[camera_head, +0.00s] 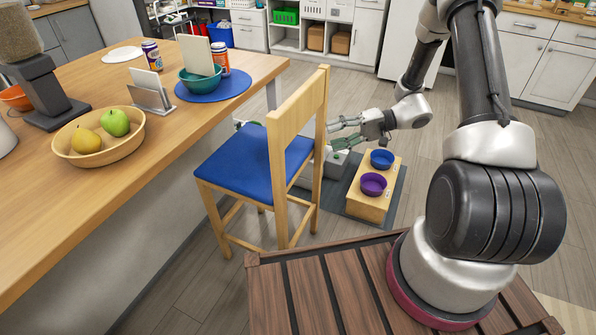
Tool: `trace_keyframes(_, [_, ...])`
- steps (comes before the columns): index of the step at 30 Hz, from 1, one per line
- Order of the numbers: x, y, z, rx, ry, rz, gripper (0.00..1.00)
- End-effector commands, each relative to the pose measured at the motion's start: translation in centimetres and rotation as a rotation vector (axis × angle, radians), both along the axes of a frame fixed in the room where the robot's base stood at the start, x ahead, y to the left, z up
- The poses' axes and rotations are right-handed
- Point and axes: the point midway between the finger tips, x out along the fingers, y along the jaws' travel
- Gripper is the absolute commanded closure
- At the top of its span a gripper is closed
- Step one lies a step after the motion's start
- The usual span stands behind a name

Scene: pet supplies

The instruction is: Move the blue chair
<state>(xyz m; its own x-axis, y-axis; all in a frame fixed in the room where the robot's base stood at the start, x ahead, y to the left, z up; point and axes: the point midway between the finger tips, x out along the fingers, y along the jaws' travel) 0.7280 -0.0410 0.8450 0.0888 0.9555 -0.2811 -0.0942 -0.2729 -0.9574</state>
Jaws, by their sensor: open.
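The blue chair is a tall wooden chair with a blue seat (238,160) and a light wooden backrest (298,103). It stands upright on the floor at the right edge of the wooden counter, its backrest towards my arm. My gripper (338,133) is just right of the backrest in the picture, its fingers pointing left towards the chair. The fingers are apart, with nothing seen between them. I cannot tell whether a fingertip touches the backrest, whose right post is close to them.
A wooden stand with a blue bowl (382,159) and a purple bowl (373,184) is on a dark mat (394,205) below my gripper. The counter (190,122) at left holds a fruit bowl (72,153), a teal bowl (200,84) and cans. Open floor lies beyond the chair.

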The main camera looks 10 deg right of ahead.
Motion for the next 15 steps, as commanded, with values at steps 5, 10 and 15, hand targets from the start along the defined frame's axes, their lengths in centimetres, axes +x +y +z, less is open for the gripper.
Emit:
trace_keyframes(5, [2.5, -0.9, -10.0, 0.158, -0.054, -0.208, 0.5])
trace_keyframes(10, [2.9, -1.8, -17.7, 0.227, -0.118, -0.392, 0.5])
trace_keyframes(15, [2.6, -2.3, -22.0, 0.244, -0.157, -0.5, 0.5])
